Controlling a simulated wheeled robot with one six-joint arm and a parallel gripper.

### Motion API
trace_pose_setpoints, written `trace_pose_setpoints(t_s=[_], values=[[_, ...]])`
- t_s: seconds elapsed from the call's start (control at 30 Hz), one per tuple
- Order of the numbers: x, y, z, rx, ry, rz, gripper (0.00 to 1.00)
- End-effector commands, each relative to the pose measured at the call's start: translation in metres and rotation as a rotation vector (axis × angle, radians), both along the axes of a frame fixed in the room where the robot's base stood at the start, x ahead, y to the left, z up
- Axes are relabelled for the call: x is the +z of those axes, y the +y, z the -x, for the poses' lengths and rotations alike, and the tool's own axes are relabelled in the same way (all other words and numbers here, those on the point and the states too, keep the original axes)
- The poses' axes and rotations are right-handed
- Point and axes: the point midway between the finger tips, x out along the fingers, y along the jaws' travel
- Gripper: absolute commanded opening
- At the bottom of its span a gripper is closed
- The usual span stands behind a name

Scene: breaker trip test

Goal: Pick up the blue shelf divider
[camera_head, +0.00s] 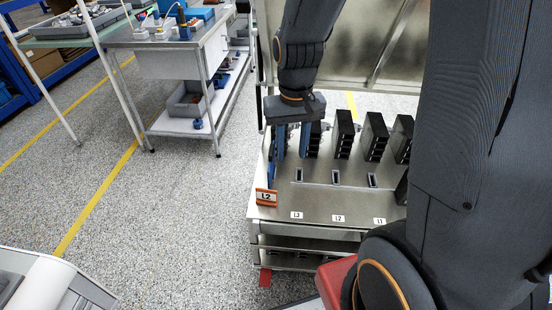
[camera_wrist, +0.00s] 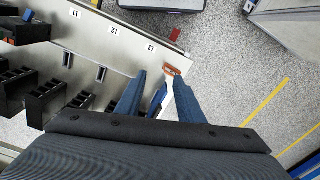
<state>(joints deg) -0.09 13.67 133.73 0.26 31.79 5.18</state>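The blue shelf divider (camera_head: 272,163) stands near the left edge of the metal bench top, behind the orange sign marked L2. It also shows as a narrow blue piece (camera_wrist: 158,98) between the fingers in the wrist view, with much of it hidden. My gripper (camera_head: 292,152) has blue fingers pointing down, just above and beside the divider. In the wrist view my gripper (camera_wrist: 158,85) has its fingers apart, with gaps visible beside the divider, so it is open. The exact height between fingertips and divider is hard to tell.
The orange L2 sign (camera_head: 266,197) stands close by the fingers. Several black breakers (camera_head: 344,135) stand right of the gripper, with slots and labels before them. A workbench (camera_head: 165,40) stands left; the floor between is clear.

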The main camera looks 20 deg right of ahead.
Motion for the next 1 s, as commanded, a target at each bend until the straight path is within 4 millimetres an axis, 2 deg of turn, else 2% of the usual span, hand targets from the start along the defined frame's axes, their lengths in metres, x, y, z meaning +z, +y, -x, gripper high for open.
trace_pose_setpoints(t_s=[0.03,0.2,0.4,0.5,0.7,1.0], values=[[-0.004,-0.001,-0.021,-0.024,0.006,0.000,0.34],[-0.030,-0.004,-0.087,-0.106,0.009,0.000,0.34],[-0.076,-0.006,-0.151,-0.198,0.014,0.000,0.34],[-0.100,-0.007,-0.175,-0.238,0.015,0.000,0.34],[-0.133,-0.008,-0.201,-0.287,0.015,0.001,0.34],[-0.156,-0.008,-0.206,-0.301,0.016,0.000,0.34]])
